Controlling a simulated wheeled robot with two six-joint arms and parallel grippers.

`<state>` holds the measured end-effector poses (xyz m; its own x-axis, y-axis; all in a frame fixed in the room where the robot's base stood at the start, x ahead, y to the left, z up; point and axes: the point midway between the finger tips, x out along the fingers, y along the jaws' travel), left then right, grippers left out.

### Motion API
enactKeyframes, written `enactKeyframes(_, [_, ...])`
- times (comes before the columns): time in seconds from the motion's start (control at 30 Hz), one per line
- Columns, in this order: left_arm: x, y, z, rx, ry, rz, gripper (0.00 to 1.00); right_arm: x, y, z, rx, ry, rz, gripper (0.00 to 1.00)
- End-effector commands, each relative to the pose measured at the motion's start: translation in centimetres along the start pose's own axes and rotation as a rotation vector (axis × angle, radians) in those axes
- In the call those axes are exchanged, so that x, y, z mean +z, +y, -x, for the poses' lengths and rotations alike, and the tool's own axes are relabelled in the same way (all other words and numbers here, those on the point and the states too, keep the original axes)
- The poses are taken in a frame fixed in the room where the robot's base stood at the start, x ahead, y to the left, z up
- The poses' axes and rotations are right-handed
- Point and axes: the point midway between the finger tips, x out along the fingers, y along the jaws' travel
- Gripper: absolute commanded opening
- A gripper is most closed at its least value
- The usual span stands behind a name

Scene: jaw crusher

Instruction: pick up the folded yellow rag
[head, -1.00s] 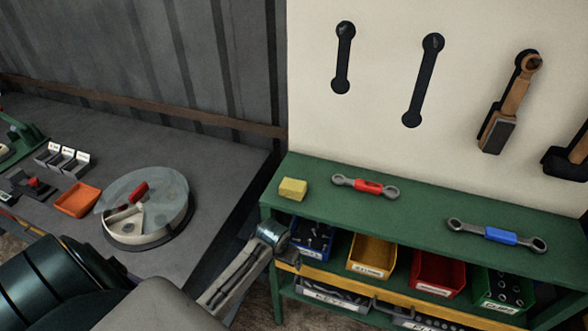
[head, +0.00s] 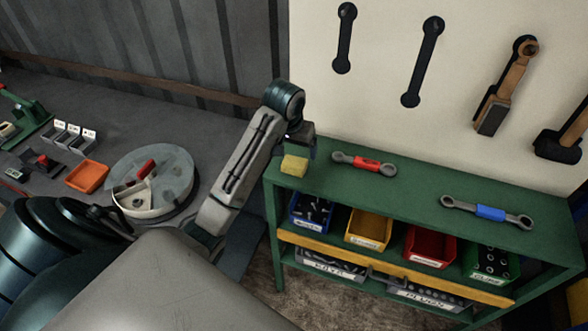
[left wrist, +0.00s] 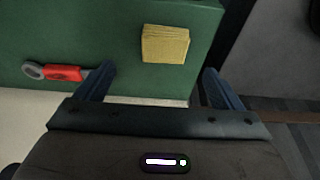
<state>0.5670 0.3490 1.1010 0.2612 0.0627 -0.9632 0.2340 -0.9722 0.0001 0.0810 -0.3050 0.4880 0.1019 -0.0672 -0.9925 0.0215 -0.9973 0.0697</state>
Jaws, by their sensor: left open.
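The folded yellow rag (head: 294,165) lies at the left end of the green shelf top (head: 420,186). In the left wrist view the rag (left wrist: 165,44) is a small yellow block, beyond the fingertips and between their lines. My left gripper (left wrist: 158,78) is open and empty, its two dark blue fingers apart. In the head view my left gripper (head: 300,140) hangs just above and behind the rag, its fingers mostly hidden. I cannot tell the exact height of the gap. My right gripper is not in view.
A red-handled wrench (head: 364,164) lies right of the rag, and a blue-handled wrench (head: 488,211) farther right. The pale tool board (head: 390,125) rises behind the shelf. A round divided tray (head: 155,180) stands on the grey bench to the left.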

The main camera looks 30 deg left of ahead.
Motion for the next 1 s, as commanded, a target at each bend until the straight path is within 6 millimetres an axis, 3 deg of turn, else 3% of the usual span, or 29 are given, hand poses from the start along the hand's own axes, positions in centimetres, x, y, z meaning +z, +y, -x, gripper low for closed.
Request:
enactKeyframes(0.03, [0.1, 0.0, -1.3, 0.000, 0.001, 0.000, 0.89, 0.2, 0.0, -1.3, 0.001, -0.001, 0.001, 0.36])
enactKeyframes(0.07, [0.1, 0.0, -1.5, 0.000, -0.001, 0.000, 0.89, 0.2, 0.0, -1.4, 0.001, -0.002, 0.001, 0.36])
enactKeyframes(0.37, [0.1, -0.3, -4.3, -0.001, -0.005, 0.001, 0.89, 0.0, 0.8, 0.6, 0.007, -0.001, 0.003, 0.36])
enactKeyframes(0.6, [0.1, -0.8, -7.7, 0.002, -0.003, 0.001, 0.89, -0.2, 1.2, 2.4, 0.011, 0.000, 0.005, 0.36])
enactKeyframes(0.93, [0.1, -0.8, -8.7, 0.000, 0.001, 0.000, 0.89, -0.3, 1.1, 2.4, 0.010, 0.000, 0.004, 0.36])
enactKeyframes(1.0, [0.1, -0.8, -8.7, 0.000, 0.001, 0.000, 0.75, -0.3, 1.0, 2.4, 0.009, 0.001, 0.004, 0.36])
